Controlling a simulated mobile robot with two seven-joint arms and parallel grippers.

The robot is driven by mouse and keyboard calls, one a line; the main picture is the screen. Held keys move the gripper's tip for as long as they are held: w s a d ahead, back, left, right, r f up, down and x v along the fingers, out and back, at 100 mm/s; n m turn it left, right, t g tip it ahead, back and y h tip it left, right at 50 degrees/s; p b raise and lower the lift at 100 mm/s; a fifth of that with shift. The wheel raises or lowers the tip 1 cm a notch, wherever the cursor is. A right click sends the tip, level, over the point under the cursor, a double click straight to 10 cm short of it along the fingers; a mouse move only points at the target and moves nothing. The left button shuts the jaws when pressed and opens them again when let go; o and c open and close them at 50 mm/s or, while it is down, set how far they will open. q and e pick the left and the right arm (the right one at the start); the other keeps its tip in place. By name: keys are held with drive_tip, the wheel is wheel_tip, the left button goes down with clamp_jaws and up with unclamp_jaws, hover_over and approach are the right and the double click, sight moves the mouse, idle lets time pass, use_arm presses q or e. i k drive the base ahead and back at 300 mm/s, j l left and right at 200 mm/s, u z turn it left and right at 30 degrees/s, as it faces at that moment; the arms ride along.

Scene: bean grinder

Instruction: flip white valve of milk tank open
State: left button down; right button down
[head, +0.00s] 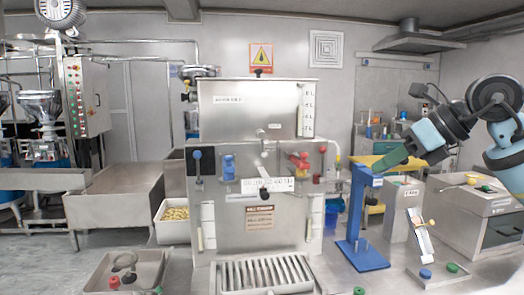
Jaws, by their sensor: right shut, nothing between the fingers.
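The milk tank (230,118) is a stainless steel box in the middle of the head view, set on top of a steel cabinet. A pale lever on a short pipe (262,136) sits low on the tank's front, and looks like the white valve. It is small here, and its exact position is hard to read. My right gripper (388,162) comes in from the right, shut and empty. In the picture it lies by the top of a blue stand, well to the right of the lever. My left gripper is out of view.
The blue stand (357,215) rises right of the cabinet. Blue (228,167) and red (299,161) valves flank the lever. A slotted drain tray (265,272) lies in front. A steel box (485,208) stands at the right, and a basin (125,274) at the lower left.

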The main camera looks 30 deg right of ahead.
sight(263, 148)
drive_tip(key=i, duration=1.1)
